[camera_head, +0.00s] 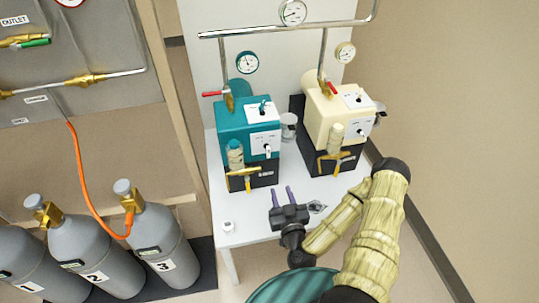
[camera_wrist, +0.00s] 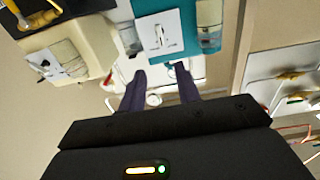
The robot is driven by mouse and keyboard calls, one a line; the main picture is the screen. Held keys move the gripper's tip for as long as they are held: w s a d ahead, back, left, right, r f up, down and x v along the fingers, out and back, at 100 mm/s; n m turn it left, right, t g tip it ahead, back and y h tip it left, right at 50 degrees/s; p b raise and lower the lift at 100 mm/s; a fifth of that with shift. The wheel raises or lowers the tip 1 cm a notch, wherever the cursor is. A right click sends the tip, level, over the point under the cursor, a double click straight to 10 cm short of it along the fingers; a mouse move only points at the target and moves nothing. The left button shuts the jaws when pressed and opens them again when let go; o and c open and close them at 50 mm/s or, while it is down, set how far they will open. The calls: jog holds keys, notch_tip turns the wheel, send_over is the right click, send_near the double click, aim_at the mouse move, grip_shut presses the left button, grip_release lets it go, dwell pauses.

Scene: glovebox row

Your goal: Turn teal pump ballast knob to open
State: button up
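The teal pump (camera_head: 232,116) stands on the white table at the left of the cream pump. It has a white top plate with a small dark-and-teal knob (camera_head: 263,106) and a white front plate with a light lever-like knob (camera_head: 267,149). The plate lettering is too small to read, so I cannot tell which is the ballast knob. My gripper (camera_head: 282,190) is open and empty in front of the teal pump, below its front plate, fingers apart. In the wrist view, a white plate with an upright light knob (camera_wrist: 158,33) lies beyond the open fingertips (camera_wrist: 160,72).
The cream pump (camera_head: 335,112) stands close at the right, with similar plates and a yellow valve. A glass jar (camera_head: 288,126) sits between the pumps. A small white item (camera_head: 228,227) lies on the table's front left. Grey gas cylinders (camera_head: 160,240) stand at the left; pipes and gauges hang above.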

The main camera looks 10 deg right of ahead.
jog(key=b, duration=0.8)
send_near(269, 153)
jog(key=w, duration=0.9)
jog(key=shift+p, duration=0.4)
jog(key=shift+w+a, duration=0.15)
jog(key=shift+d, duration=0.2)
jog(key=shift+c, duration=0.6)
grip_shut()
